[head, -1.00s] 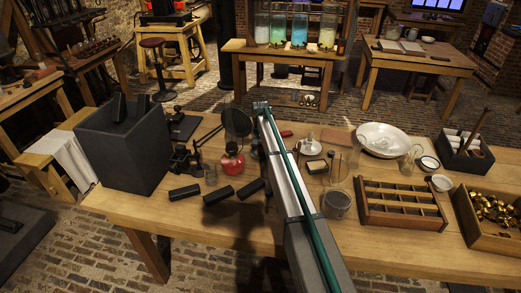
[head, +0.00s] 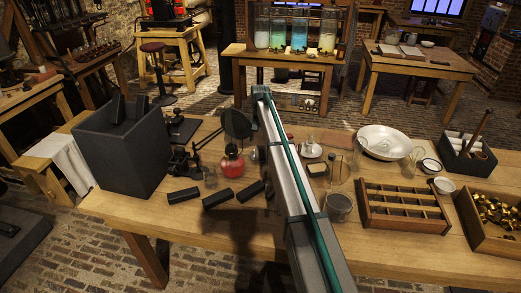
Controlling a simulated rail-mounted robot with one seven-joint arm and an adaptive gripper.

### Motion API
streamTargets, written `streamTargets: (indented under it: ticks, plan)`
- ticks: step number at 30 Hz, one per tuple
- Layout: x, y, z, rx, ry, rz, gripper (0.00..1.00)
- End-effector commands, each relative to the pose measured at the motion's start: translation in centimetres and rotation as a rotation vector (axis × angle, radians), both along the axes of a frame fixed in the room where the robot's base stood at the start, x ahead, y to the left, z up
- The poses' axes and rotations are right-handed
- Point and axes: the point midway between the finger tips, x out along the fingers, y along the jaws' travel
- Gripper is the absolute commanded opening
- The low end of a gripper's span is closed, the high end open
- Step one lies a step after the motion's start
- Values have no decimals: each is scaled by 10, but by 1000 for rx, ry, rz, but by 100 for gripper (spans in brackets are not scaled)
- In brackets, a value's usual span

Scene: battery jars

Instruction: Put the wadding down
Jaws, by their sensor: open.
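My arm reaches from the bottom of the head view up over the middle of the table. Its far end shows above the table's back edge, but I cannot make out the gripper's fingers; the arm hides them or they are out of sight. I cannot pick out the wadding with certainty. A small white piece (head: 312,151) lies on the table just right of the arm. A pale yellowish block (head: 317,169) sits just in front of it. The long wooden table (head: 390,255) carries these things.
A dark square bin (head: 125,165) stands at the left. Black blocks (head: 218,198), a red flask (head: 231,164) and a round dark disc on a stand (head: 237,123) are left of the arm. Right are a glass jar (head: 339,207), white basin (head: 384,141), divided tray (head: 404,222) and brass-filled box (head: 474,237).

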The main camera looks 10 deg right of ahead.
Motion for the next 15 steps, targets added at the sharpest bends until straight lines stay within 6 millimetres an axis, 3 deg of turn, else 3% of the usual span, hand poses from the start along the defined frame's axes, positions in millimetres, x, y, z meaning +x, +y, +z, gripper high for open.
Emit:
streamTargets:
  ticks: [6, 15]
  plan:
    - [1, 0, 30, 0, -1, 0, 74]
    - [0, 0, 43, 0, 0, 0, 74]
